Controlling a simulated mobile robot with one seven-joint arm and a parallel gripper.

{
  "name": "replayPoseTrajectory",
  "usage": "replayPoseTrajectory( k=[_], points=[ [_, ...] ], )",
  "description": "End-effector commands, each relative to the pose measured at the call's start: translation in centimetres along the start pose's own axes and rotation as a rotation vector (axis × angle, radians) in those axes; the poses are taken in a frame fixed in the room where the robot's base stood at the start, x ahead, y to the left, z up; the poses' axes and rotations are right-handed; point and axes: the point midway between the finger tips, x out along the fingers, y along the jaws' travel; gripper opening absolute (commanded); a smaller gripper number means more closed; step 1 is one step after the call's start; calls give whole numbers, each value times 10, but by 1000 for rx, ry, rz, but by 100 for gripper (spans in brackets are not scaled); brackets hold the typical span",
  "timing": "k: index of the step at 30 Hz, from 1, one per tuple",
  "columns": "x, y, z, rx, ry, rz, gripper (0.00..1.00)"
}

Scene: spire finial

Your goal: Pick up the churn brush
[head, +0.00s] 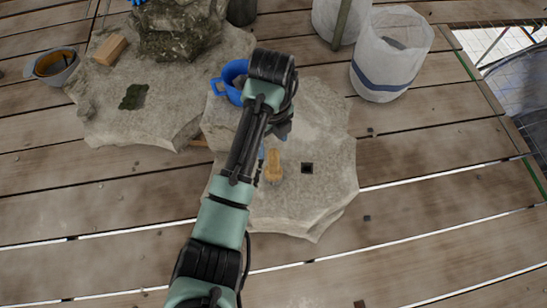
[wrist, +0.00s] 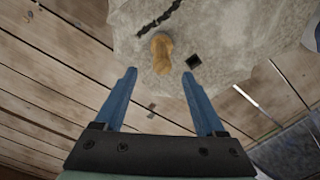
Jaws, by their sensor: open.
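A tan wooden piece (head: 273,165), which looks like the churn brush, lies on a pale stone slab (head: 325,205). In the wrist view the brush (wrist: 161,53) shows just beyond and between my fingertips, on the same slab. My gripper (wrist: 159,74) is open with two blue fingers spread wide. Nothing is between the fingers, and they are apart from the brush. In the head view my arm reaches over the slab and hides most of the gripper.
A blue jug (head: 228,80) stands behind my arm on the slab. White sacks (head: 390,60) stand at the back right. Another slab (head: 150,115) at the left bears a mossy stone, a wood block (head: 110,50) and a dark patch. A bucket (head: 55,66) is far left. Planks are mostly clear.

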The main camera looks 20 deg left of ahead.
Motion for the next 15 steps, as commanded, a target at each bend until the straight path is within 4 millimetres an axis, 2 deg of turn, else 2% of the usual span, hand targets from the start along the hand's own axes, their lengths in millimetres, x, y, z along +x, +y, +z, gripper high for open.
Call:
replayPoseTrajectory(
  k=[1, 6, 15],
  points=[
    [16, 1, 0, -1, 2, 2, 72],
    [44, 0, 0, -3, 0, 0, 72],
    [61, -1, 0, -3, -2, -2, 72]
  ],
)
